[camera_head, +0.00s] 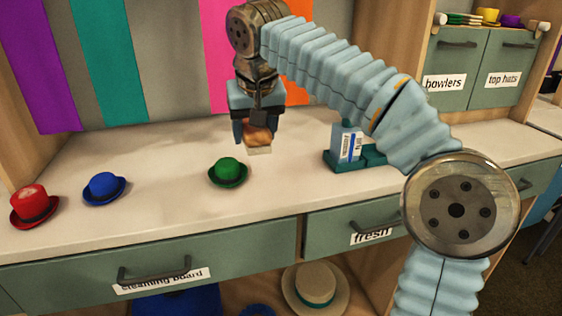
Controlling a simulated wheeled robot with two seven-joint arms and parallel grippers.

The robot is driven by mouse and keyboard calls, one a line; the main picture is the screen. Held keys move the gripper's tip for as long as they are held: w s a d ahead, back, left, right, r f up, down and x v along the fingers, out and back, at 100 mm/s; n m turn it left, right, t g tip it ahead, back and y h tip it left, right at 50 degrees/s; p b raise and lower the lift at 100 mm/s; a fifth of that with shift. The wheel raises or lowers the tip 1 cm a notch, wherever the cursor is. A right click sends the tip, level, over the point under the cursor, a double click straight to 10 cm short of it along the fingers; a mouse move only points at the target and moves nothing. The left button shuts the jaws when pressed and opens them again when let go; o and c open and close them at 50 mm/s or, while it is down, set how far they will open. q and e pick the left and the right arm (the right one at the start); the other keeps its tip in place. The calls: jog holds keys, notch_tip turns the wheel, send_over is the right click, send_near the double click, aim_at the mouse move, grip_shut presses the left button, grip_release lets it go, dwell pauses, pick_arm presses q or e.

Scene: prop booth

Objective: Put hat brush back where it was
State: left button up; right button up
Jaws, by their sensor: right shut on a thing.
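The hat brush (258,140) has a brown wooden body and pale bristles facing down. My right gripper (256,128) is shut on it and holds it above the white counter, behind the green hat. A teal holder (345,163) stands on the counter to the right of the gripper. A bottle with a white and blue label (350,145) stands in or at the holder. Part of the holder's right side is close behind my arm. My left gripper is not in view.
A red hat (33,204), a blue hat (104,187) and a green bowler (228,172) stand on the counter (160,215). Drawers labelled "steaming board" (150,268) and "fresh" (370,236) are below. Cabinets labelled "bowlers" (452,65) and "top hats" (502,70) stand right.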

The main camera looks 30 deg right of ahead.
jog(key=b, duration=0.1)
send_over(282, 169)
jog(key=s, duration=0.2)
jog(key=f, duration=0.7)
jog(key=shift+w+a, duration=0.25)
jog(key=shift+a, duration=0.15)
jog(key=shift+w+d+f, duration=0.1)
jog(key=shift+d+f, duration=0.05)
jog(key=shift+f, duration=0.85)
jog(key=shift+d+f, duration=0.15)
jog(key=shift+f, duration=0.8)
jog(key=shift+b, duration=0.3)
jog(key=shift+f, duration=0.15)
jog(key=o, duration=0.9)
jog(key=shift+o, duration=0.2)
jog(key=shift+r, duration=0.35)
jog(key=p+v, duration=0.2)
jog(key=v, duration=0.9)
jog(key=shift+r, duration=0.3)
